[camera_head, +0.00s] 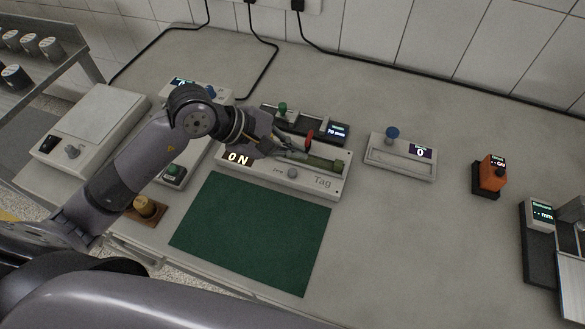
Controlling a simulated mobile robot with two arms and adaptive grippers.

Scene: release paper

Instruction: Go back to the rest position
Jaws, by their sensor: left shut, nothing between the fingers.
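My left arm comes in from the left and reaches over the middle of the bench. My left gripper (284,150) is shut and empty, above the white device marked "ON" and "Tag" (320,182). Its fingertips are close to a red part (309,137) at the back of that device; I cannot tell whether they touch it. The arm hides part of the devices under it. A grey arm link of mine crosses the bottom of the picture. My right gripper is not in view.
A green mat (252,232) lies bare in front of the device. A white box (91,128) stands at left. The front right bench is clear.

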